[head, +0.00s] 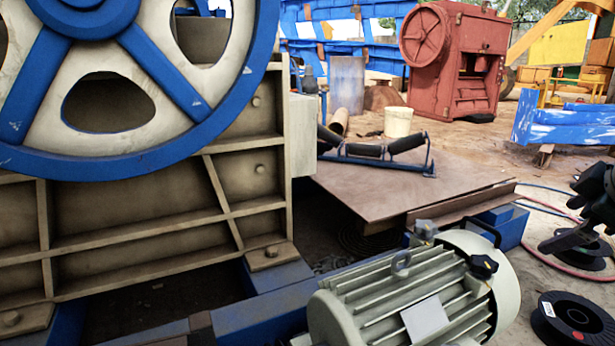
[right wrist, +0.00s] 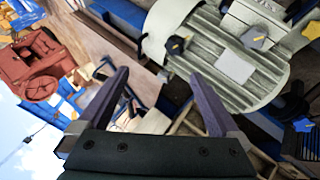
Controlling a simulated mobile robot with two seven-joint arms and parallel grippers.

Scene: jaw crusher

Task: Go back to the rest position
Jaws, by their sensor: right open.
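My right gripper (head: 572,232) shows as a dark shape at the right edge of the head view, right of the grey motor. In the right wrist view its two dark fingers (right wrist: 160,75) stand wide apart with nothing between them. The grey finned motor (head: 405,295) lies beyond the fingertips in that view (right wrist: 235,65), apart from them as far as I can tell. A black lobed knob (head: 484,266) sits on the motor. My left gripper is not in view.
The jaw crusher's blue-rimmed flywheel (head: 165,62) and ribbed frame fill the left. Black spools (head: 575,320) and hoses lie on the ground at right. A steel plate (head: 400,185), rollers (head: 407,142), a white bucket (head: 398,122) and a red crusher (head: 470,50) stand farther back.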

